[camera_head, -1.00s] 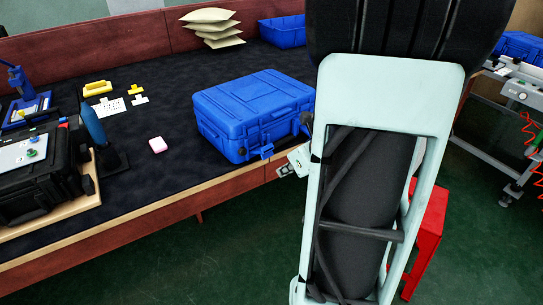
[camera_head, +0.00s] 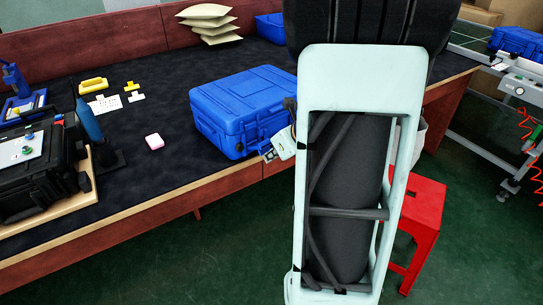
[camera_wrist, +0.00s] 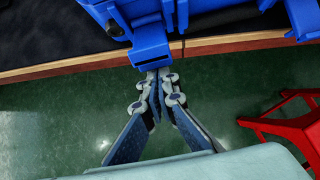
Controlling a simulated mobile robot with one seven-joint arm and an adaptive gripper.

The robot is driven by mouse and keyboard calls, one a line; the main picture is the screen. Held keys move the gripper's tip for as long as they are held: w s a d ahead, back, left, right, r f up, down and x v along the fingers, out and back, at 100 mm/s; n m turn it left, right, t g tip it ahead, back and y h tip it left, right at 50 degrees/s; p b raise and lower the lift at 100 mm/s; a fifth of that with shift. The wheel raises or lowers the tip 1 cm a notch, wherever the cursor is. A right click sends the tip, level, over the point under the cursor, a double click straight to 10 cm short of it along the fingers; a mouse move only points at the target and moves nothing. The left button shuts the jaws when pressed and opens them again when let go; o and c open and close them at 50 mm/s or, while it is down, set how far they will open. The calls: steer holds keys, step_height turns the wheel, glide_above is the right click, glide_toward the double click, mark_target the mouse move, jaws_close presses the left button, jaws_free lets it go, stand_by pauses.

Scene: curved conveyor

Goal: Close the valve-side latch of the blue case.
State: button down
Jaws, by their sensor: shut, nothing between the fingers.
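The closed blue case (camera_head: 240,105) lies near the front edge of the dark-topped bench, its latch side facing the edge. In the wrist view, a blue latch flap (camera_wrist: 150,47) sticks out from the case over the bench edge. A second blue flap (camera_wrist: 304,18) shows at the right picture edge. My gripper (camera_wrist: 157,76) is shut and empty, its fingertips right at the lower end of the first flap; I cannot tell if they touch. In the head view my gripper (camera_head: 268,156) is at the case's front lower edge, partly hiding it.
Stacked beige bags (camera_head: 208,22) stand at the back. A red stool (camera_head: 415,215) stands on the floor right of my arm.

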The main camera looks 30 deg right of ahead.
mark_target(266, 144)
steer(key=shift+r, duration=0.15)
steer(key=shift+r+g+p, duration=0.15)
steer(key=shift+g+p, duration=0.15)
steer(key=shift+p, duration=0.8)
steer(key=shift+r+p, duration=0.25)
steer(key=shift+p, duration=0.8)
steer(key=r+g+p, duration=0.1)
steer(key=g+p, duration=0.1)
steer(key=p, duration=0.6)
steer(key=w+r+g+p, duration=0.1)
steer(key=r+p, duration=0.1)
steer(key=p, duration=0.6)
steer(key=shift+a+g+h, duration=0.1)
steer(key=shift+g+h, duration=0.3)
steer(key=r+p, duration=0.1)
steer(key=p, duration=0.2)
steer(key=shift+w+p, duration=0.3)
steer(key=shift+w+a+r+p, duration=0.1)
steer(key=shift+w+r+p, duration=0.45)
steer(key=shift+p, duration=0.45)
steer(key=shift+w+a+r+p, duration=0.1)
steer(key=shift+w+r+p, duration=0.35)
steer(key=shift+w, duration=0.1)
steer(key=shift+w+a+r+p, duration=0.1)
steer(key=shift+w+r+p, duration=0.2)
steer(key=shift+w+p, duration=0.2)
steer(key=shift+w, duration=0.15)
